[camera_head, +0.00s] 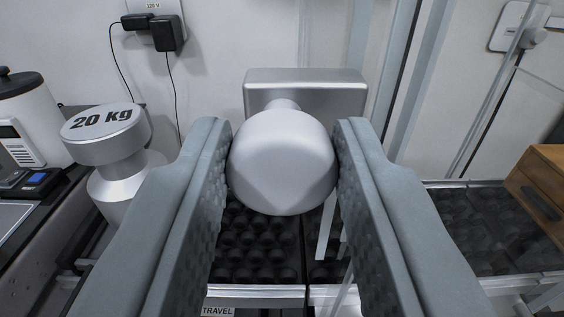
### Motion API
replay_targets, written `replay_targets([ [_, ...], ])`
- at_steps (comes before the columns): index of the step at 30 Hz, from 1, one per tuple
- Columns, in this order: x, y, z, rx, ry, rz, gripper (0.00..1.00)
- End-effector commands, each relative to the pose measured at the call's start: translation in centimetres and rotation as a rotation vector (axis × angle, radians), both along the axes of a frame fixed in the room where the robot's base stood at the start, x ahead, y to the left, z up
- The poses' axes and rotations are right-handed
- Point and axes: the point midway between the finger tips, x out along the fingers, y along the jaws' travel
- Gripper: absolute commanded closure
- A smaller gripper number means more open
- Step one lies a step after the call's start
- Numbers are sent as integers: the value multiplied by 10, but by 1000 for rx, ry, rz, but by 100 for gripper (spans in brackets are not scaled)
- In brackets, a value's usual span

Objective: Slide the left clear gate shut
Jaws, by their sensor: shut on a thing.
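My gripper (284,165) reaches in from the bottom of the picture, one padded finger on each side of a round metal knob (283,160). The fingers are shut on the knob. Behind the knob, a short stem joins it to a rectangular metal plate (335,92). Clear panels with pale metal frame posts (415,80) stand behind and to the right. I cannot tell exactly which panel the plate is fixed to, as the fingers and knob hide part of the view.
A metal weight marked 20 kg (115,158) stands at the left, beside a scale-like device (22,145). Dark bumpy mats (250,255) lie below the knob. A wooden box (540,190) is at the right. Black plugs (160,33) with hanging cords are on the back wall.

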Motion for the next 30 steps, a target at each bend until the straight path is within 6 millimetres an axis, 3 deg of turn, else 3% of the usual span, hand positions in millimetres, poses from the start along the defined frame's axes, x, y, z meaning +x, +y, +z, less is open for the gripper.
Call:
replay_targets([
  [1,0,0,-18,0,6,0,100],
  [9,0,0,-103,0,7,0,100],
  [15,0,0,-154,0,5,0,100],
  [21,0,0,-186,0,3,0,100],
  [30,0,0,-201,0,3,0,100],
])
